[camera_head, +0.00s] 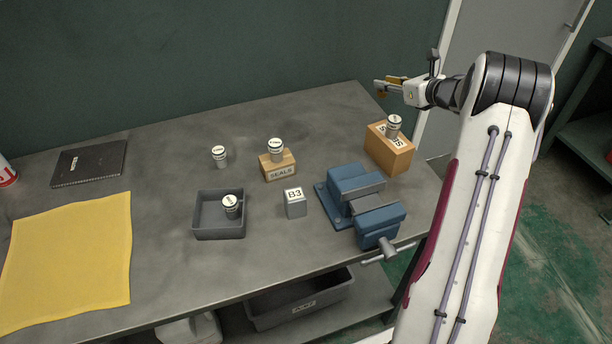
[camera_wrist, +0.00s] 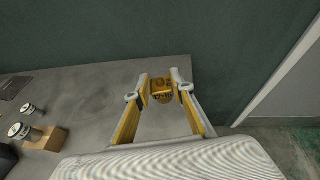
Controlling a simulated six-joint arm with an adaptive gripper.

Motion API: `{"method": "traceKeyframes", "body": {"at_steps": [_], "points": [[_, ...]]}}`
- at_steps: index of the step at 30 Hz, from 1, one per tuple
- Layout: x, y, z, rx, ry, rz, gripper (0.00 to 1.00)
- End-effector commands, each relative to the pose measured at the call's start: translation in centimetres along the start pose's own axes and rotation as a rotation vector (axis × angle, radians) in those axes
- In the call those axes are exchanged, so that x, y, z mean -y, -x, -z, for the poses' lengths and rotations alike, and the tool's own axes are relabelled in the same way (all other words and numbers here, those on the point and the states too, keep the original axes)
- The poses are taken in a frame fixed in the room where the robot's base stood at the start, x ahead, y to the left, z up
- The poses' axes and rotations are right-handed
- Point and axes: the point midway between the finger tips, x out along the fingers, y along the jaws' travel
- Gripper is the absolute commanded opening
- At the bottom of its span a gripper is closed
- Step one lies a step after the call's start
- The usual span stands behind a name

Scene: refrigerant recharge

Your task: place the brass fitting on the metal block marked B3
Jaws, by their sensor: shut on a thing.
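The brass fitting (camera_wrist: 162,90) is held between the fingertips of my gripper (camera_wrist: 164,88) in the wrist view. In the head view my gripper (camera_head: 384,88) is at the upper right, raised above the back right end of the bench, and the fitting is hard to make out there. The metal block marked B3 (camera_head: 295,207) is a small grey block with a white label on top. It stands on the bench between the grey tray and the blue vise, well to the left of and nearer than my gripper. Its top looks bare.
A blue vise (camera_head: 350,190) stands right of the block. A grey tray (camera_head: 207,233) holding a canister is to its left. A wooden SEALS block (camera_head: 268,171) and a taller wooden block (camera_head: 377,153) carry canisters. Another canister (camera_head: 219,158) stands behind the tray. A yellow cloth (camera_head: 70,262) lies left.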

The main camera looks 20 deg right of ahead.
Motion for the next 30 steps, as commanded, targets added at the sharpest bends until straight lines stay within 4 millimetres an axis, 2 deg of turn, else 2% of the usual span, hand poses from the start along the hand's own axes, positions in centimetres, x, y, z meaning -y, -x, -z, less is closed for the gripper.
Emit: {"method": "traceKeyframes", "body": {"at_steps": [1,5,8,13,20,30], "points": [[-0.4,0.1,-1.0,0.003,0.008,-0.005,0.00],[-2.2,0.3,-2.8,0.002,0.016,-0.029,0.00],[-4.7,0.6,-3.8,0.002,0.032,-0.069,0.00],[-10.2,1.7,-4.9,0.001,0.075,-0.178,0.00],[-17.8,3.9,-4.9,0.001,0.143,-0.345,0.00],[-28.2,8.7,-3.2,0.000,0.248,-0.600,0.00]]}}
